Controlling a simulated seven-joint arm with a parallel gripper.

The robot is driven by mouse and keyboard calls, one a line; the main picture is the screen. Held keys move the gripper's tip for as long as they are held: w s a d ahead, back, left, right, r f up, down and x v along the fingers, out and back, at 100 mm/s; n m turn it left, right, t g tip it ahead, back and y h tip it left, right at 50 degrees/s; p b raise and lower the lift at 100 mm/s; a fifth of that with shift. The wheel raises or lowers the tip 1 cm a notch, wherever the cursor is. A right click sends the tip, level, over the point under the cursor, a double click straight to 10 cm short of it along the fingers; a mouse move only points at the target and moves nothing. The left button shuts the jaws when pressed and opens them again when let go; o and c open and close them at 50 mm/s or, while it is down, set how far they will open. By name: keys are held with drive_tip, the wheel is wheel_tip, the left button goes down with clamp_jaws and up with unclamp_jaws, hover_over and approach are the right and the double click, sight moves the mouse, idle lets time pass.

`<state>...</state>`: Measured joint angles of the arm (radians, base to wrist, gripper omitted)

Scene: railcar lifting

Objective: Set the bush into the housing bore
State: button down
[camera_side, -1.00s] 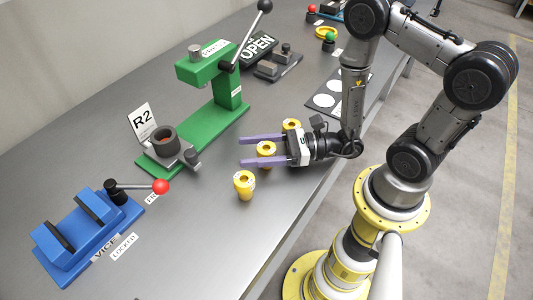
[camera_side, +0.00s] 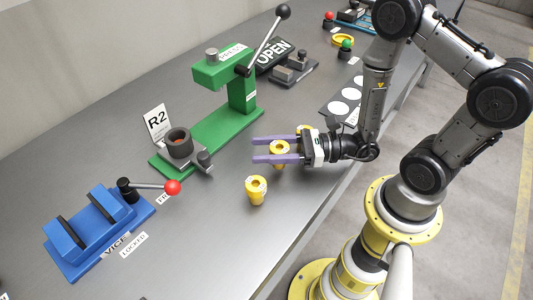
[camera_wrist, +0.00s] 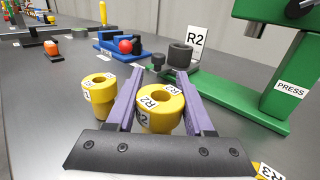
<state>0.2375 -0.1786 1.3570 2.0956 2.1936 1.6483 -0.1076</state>
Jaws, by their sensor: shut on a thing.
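My gripper (camera_side: 255,149) is low over the bench, its two purple fingers lying level and shut on a yellow flanged bush (camera_side: 279,154). In the wrist view this bush (camera_wrist: 160,105) stands upright between the fingers (camera_wrist: 158,80) and bears an R2 label. It appears to be at bench level; its foot is hidden. The housing (camera_side: 179,142) is a dark grey cylinder with an open bore on top, by the R2 sign. It stands left of and beyond my fingertips, and ahead of them in the wrist view (camera_wrist: 180,54).
A second yellow bush (camera_side: 256,190) stands nearer the camera; a third (camera_side: 304,130) is partly hidden behind my gripper. The green press (camera_side: 225,70) rises beyond the housing. A blue vice (camera_side: 98,230) with a red-knobbed lever is at left. Bare bench lies between bushes and housing.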

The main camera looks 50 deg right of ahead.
wheel_tip(320, 180, up, 18)
drive_tip(key=w+a+n+g+y, duration=0.1)
drive_tip(key=w+a, duration=0.4)
drive_tip(key=w, duration=0.5)
drive_tip(key=w+a, duration=0.6)
drive_tip(key=w, duration=0.5)
drive_tip(key=shift+f, duration=2.7)
drive_tip(key=shift+f, duration=0.15)
drive_tip(key=shift+f, duration=2.8)
